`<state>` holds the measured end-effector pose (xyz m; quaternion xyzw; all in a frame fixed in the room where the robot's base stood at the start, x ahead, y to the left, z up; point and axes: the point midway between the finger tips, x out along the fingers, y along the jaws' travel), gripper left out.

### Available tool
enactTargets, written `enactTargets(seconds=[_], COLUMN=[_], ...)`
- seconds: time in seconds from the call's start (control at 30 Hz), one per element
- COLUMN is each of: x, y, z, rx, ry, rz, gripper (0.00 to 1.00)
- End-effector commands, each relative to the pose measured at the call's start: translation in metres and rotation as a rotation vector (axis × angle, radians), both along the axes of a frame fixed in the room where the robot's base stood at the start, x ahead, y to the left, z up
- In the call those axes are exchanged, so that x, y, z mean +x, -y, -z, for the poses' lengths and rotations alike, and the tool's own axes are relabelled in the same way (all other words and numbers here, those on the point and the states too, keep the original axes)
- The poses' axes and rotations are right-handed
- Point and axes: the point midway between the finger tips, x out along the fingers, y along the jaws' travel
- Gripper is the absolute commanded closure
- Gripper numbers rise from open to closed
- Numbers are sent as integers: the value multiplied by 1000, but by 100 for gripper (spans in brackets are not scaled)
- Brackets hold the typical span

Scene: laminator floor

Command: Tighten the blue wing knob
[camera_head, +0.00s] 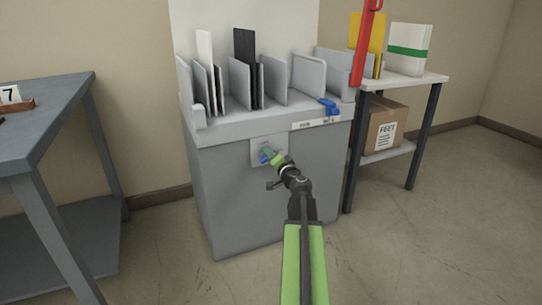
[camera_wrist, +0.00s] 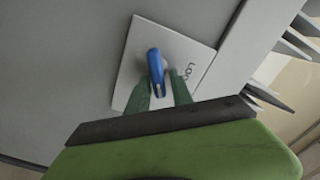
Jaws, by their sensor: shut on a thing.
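The blue wing knob (camera_wrist: 155,66) sits on a light square plate (camera_wrist: 142,42) with partly hidden lettering, on the front of the grey cabinet. In the wrist view my gripper's green fingers (camera_wrist: 163,88) stand on both sides of the knob's lower part and are shut on it. In the head view my gripper (camera_head: 272,155) reaches the plate (camera_head: 256,149) from the lower right, and only a bit of the blue knob (camera_head: 264,159) shows beside the fingers. The knob's far side is hidden.
The grey cabinet (camera_head: 235,195) holds upright dividers with white and black sheets on top, and a second blue part (camera_head: 328,106) at its right edge. A grey table (camera_head: 50,110) stands left. A shelf table (camera_head: 425,79) with a cardboard box (camera_head: 385,125) stands right. Open floor lies in front.

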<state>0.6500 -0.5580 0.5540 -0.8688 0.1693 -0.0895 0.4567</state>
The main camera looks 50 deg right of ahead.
Motion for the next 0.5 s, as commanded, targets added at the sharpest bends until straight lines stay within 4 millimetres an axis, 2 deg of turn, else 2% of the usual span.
enactTargets(seconds=[0.5], x=[-2], y=[2], z=[8], rx=[403], ry=[162], rz=[-1], gripper=[100])
